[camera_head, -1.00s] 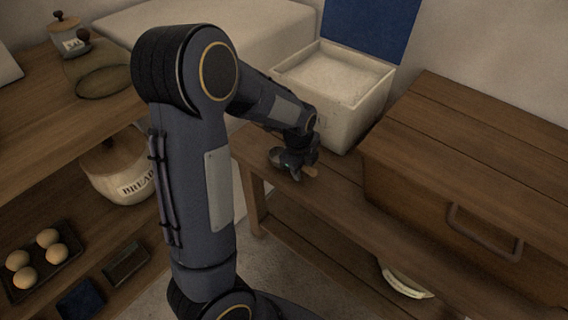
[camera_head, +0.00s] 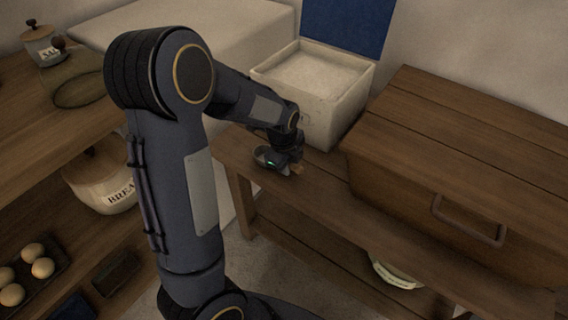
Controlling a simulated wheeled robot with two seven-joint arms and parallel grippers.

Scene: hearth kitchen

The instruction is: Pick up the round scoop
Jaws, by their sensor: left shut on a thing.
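My left gripper (camera_head: 288,163) is low over the left end of a wooden bench (camera_head: 330,172), just in front of a white box. It is shut on the round scoop (camera_head: 261,156). The scoop's grey rounded bowl shows to the left of the gripper, and a small light-brown wooden piece, likely its handle, shows at the right. The gripper hides the middle of the scoop. I cannot tell whether the scoop touches the bench. My right gripper is not in view.
The open white box (camera_head: 345,112) with pale contents and a raised blue lid (camera_head: 348,30) stands behind the gripper. A wooden chest (camera_head: 430,200) with a handle is to the right. A bread crock (camera_head: 100,178) and eggs on a tray (camera_head: 62,268) are at left.

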